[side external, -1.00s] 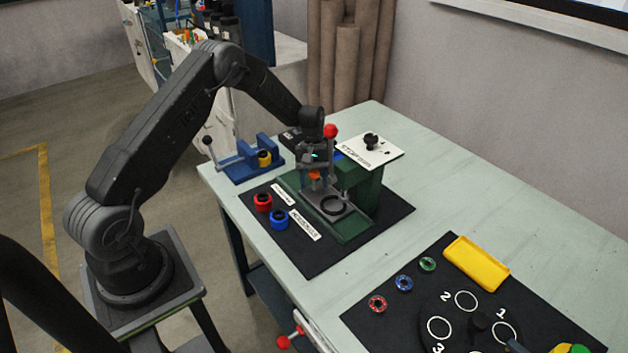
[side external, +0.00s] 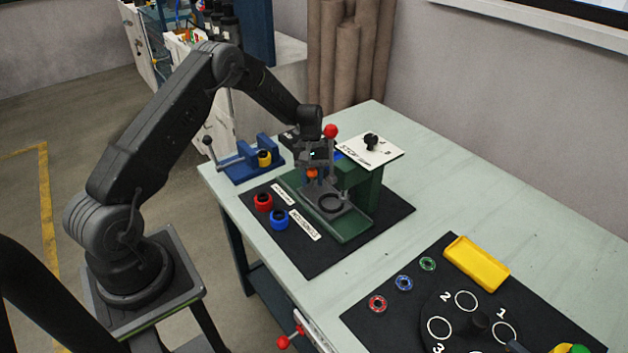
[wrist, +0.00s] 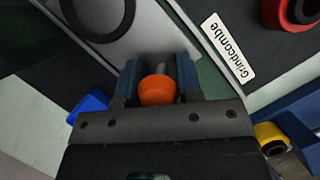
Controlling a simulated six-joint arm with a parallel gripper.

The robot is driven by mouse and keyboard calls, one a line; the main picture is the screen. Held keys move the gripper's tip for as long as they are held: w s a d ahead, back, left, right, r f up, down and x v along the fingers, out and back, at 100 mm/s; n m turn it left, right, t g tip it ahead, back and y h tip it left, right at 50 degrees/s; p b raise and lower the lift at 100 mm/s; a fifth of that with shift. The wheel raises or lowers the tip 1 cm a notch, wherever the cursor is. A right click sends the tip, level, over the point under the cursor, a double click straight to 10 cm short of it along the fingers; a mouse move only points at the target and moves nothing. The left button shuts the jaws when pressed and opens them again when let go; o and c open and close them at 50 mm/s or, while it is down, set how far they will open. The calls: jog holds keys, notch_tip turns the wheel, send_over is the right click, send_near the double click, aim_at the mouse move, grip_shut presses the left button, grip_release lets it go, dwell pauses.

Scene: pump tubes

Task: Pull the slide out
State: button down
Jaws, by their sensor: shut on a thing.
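The grey slide (side external: 318,192) lies in the green base (side external: 352,229) of the press and carries a black ring (side external: 331,203). In the wrist view the slide (wrist: 150,35) and part of the ring (wrist: 129,14) show at the top. An orange knob (wrist: 158,90) on a short metal stem sits at the slide's near end; it also shows in the side view (side external: 312,174). My gripper (wrist: 160,80) is shut on this knob, with one blue finger on each side. The gripper partly hides the slide's rear end in the side view.
A red-knobbed lever (side external: 331,131) rises close beside my gripper. Red (side external: 263,202) and blue (side external: 279,219) cups stand left of the base on the black mat. A blue fixture (side external: 250,160) with a yellow cup stands behind. The table at right is partly clear.

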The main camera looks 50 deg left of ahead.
jog(key=a, duration=0.9)
jog(key=shift+r, duration=0.1)
jog(key=c, duration=0.9)
grip_release()
jog(key=shift+a, duration=0.1)
jog(key=shift+c, duration=0.2)
jog(key=shift+o, duration=0.2)
jog(key=v, duration=1.3)
jog(key=shift+r, duration=0.35)
